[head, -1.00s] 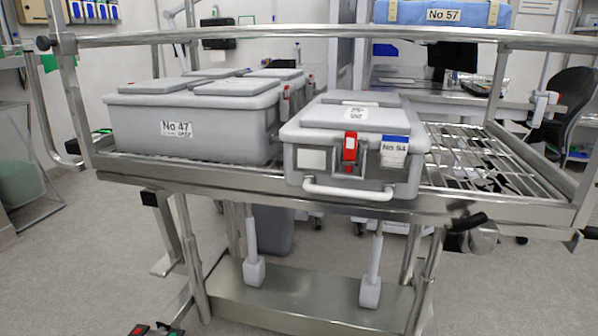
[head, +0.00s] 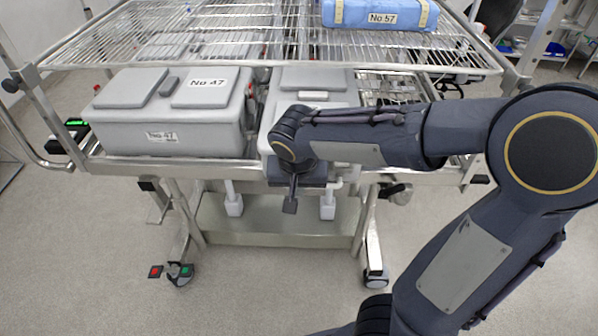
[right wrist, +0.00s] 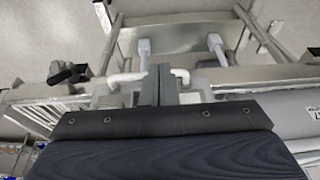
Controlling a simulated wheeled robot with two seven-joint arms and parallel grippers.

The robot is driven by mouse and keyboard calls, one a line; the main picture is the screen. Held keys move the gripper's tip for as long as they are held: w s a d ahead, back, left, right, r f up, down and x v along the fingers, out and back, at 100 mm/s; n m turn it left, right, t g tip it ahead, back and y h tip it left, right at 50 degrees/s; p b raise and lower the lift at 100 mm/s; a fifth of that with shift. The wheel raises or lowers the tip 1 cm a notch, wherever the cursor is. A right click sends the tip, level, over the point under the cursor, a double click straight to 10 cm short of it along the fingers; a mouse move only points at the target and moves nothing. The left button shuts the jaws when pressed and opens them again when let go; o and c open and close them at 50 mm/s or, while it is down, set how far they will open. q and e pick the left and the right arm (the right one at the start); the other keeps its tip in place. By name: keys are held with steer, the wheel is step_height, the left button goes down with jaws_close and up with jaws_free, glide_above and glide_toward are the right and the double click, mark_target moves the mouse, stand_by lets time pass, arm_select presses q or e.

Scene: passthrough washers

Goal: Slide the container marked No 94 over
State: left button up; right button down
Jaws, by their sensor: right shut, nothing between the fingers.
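The grey lidded container (head: 312,82) stands on the right part of the cart's lower shelf. Its front and No 94 label are now hidden behind my right arm; the label showed earlier. My right gripper (head: 290,205) is at the container's front, pointing down, with its fingers shut and empty. In the right wrist view, the fingers (right wrist: 160,85) overlap the middle of the container's white front handle (right wrist: 124,79). I cannot tell whether they touch it. My left gripper is not in view.
A grey container marked No 47 (head: 172,128) stands close to the left. A wire rack (head: 240,48) above carries a blue package marked No 57 (head: 378,14). Bare wire shelf (head: 396,92) shows to the right of the container. Floor in front is clear.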

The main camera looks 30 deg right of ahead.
steer(key=w+d+f, duration=0.3)
steer(key=w+f, duration=0.3)
steer(key=f, duration=0.3)
steer(key=shift+d+f, duration=0.2)
steer(key=shift+d, duration=0.1)
steer(key=w+d, duration=0.2)
steer(key=w, duration=0.1)
steer(key=w+d, duration=0.1)
steer(key=w, duration=0.1)
steer(key=shift+w+d, duration=0.2)
steer(key=shift+w, duration=0.05)
